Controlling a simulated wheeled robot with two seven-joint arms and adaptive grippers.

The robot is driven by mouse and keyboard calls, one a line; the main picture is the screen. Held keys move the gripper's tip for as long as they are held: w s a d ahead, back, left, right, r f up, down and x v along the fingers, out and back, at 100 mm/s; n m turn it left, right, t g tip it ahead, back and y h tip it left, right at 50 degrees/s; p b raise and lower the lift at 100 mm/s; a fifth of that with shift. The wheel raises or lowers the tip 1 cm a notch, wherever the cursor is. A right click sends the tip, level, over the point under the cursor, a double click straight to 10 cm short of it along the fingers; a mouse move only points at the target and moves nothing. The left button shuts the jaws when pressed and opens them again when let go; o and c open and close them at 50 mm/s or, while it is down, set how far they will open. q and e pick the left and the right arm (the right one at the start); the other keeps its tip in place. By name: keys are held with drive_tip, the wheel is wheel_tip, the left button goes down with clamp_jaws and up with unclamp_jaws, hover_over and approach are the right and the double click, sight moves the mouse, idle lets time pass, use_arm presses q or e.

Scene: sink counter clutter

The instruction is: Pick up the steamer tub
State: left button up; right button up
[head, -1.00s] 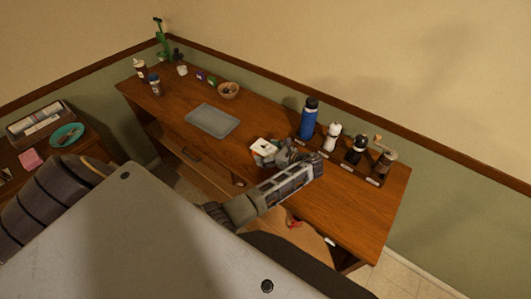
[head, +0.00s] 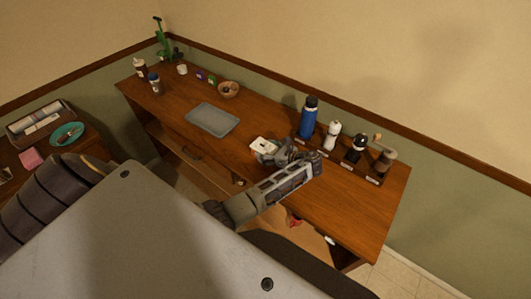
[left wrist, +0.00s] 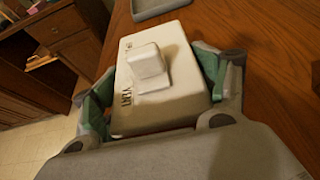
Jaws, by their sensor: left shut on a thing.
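The steamer tub looks like a white box with a raised square knob on its lid and dark lettering. It shows large in the left wrist view as the steamer tub (left wrist: 128,103), and small in the head view (head: 262,144). My left gripper (head: 268,152) is shut on it, with a green-lined finger on each side of the tub in the left wrist view (left wrist: 152,92). I cannot tell whether the tub is touching the table or just above it. My right gripper is not in view.
A grey tray (head: 212,120) lies on the wooden table (head: 335,205) left of the tub. A blue bottle (head: 308,118), a white mill (head: 332,136), a dark mill (head: 356,148) and a grinder (head: 383,160) stand right of the gripper. A wooden bowl (head: 228,90) is farther back.

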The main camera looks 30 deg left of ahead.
use_arm(q)
drive_tip(key=shift+c, duration=0.7)
drive_tip(key=shift+r, duration=0.1)
drive_tip(key=shift+a+r, duration=0.1)
drive_tip(key=shift+r, duration=0.35)
drive_tip(key=shift+r+b, duration=0.35)
drive_tip(key=shift+r, duration=4.1)
